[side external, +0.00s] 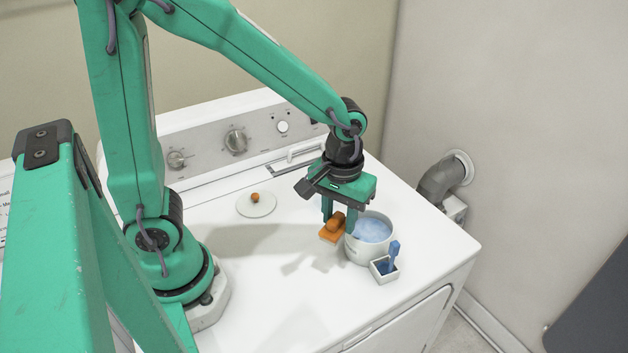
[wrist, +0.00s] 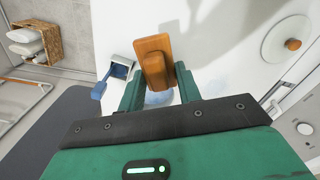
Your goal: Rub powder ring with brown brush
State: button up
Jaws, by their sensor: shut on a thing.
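The brown brush (side external: 328,236) is an orange-brown block with a raised grip. My gripper (side external: 338,218) is shut on it, just left of a white pot (side external: 366,251) on the white washer top. In the wrist view the brush (wrist: 153,65) sits between the two green fingers of my gripper (wrist: 155,85). I cannot tell whether the brush touches the surface. I cannot make out a clear powder ring; the wrist view shows only a faint bluish mark near the brush.
The pot holds pale blue contents. A small white holder (side external: 377,276) with a blue brush (side external: 394,254) stands in front of it. A round white lid (side external: 262,207) with an orange knob lies at the left. The washer's control panel (side external: 205,143) rises behind. The front middle is clear.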

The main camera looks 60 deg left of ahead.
jog(key=w+a+f+n, duration=0.1)
jog(key=w+a+n, duration=0.1)
jog(key=a, duration=0.9)
jog(key=w+a+f+n, duration=0.1)
jog(key=w+a, duration=0.3)
jog(key=a, duration=0.7)
jog(key=shift+w+a+f+n, duration=0.2)
jog(key=shift+w+f+n, duration=0.2)
jog(key=shift+n, duration=0.3)
